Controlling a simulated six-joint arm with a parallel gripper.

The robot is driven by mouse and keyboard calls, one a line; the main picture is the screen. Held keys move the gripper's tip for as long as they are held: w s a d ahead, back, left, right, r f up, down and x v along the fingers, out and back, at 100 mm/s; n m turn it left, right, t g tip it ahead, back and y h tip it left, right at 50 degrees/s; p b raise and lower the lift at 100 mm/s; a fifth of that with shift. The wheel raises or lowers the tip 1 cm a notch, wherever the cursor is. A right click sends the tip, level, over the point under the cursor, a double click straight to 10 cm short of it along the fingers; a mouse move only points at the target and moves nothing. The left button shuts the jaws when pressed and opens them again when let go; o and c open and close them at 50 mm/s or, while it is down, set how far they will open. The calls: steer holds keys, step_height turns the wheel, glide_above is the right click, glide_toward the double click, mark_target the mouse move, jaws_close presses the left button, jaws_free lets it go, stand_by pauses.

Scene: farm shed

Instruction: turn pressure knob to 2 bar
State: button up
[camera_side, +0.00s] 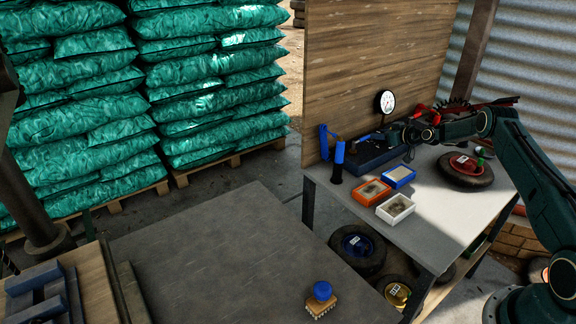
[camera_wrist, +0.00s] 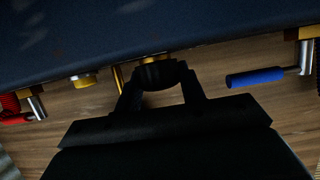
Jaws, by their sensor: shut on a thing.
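The dark ribbed pressure knob (camera_wrist: 160,72) sits between my two fingers in the wrist view, in front of a yellow brass fitting. My gripper (camera_wrist: 160,82) is shut on it from both sides. In the side view my gripper (camera_side: 393,133) reaches in from the right, above the dark blue unit (camera_side: 368,158) by the wooden panel; the knob cannot be made out there. The round white pressure gauge (camera_side: 386,101) stands just above my gripper. Its dial is too small to read. The knob's setting cannot be told.
In the wrist view, a blue lever handle (camera_wrist: 256,78) lies right of the knob and a red handle (camera_wrist: 16,118) far left. Orange (camera_side: 369,192), blue (camera_side: 399,176) and white (camera_side: 395,208) trays stand on the bench (camera_side: 445,225). A red-hubbed wheel (camera_side: 464,168) lies farther right.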

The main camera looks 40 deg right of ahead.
steer(key=shift+m, duration=0.3)
steer(key=shift+a+m+h, duration=0.1)
steer(key=shift+m+h, duration=0.5)
steer(key=shift+h, duration=0.5)
steer(key=shift+m+h, duration=0.6)
steer(key=shift+h, duration=0.1)
steer(key=shift+r, duration=0.1)
steer(key=o, duration=1)
steer(key=shift+c, duration=0.2)
steer(key=shift+s, duration=0.1)
steer(key=v, duration=1.3)
steer(key=shift+r, duration=0.4)
